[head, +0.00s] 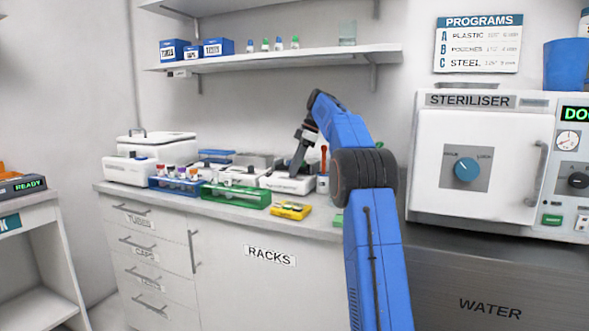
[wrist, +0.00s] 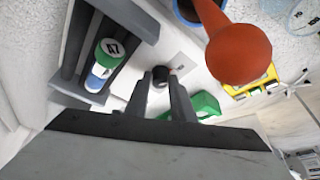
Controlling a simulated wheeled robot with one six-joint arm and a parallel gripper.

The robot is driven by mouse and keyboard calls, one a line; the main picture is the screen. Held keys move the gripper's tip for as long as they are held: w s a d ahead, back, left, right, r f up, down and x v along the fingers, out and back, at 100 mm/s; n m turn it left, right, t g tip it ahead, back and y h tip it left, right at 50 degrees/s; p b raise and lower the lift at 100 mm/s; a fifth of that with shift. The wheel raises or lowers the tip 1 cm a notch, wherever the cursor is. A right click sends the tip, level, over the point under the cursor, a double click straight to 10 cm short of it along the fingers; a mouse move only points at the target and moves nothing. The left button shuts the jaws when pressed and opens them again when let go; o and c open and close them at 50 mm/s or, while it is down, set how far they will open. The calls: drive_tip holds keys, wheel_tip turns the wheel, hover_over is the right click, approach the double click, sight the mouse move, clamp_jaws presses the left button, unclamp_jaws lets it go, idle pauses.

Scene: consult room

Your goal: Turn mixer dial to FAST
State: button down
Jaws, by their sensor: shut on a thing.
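The mixer (head: 287,184) looks like a low white unit on the worktop in the head view, partly hidden by my arm. In the wrist view its pale front face (wrist: 188,62) shows, with a small dark dial (wrist: 160,73) on it. My gripper (wrist: 164,84) reaches down to this face, its two fingers shut on the dial, one on each side. My gripper (head: 295,173) also shows from the side in the head view. I cannot read the dial's marks or tell which way it points.
A grey holder with a green-capped tube (wrist: 104,62) is close to the left of my fingers. A red rounded handle (wrist: 238,52) rises close on the right. A green rack (head: 236,195) and a yellow box (head: 290,210) are nearby. A shelf (head: 285,58) hangs above.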

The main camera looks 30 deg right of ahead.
sight(302, 177)
idle(0.4)
drive_tip(key=c, duration=1.5)
unclamp_jaws()
drive_tip(key=shift+c, duration=0.2)
drive_tip(key=shift+d+r, duration=0.1)
drive_tip(key=v, duration=0.7)
drive_tip(key=shift+r, duration=0.1)
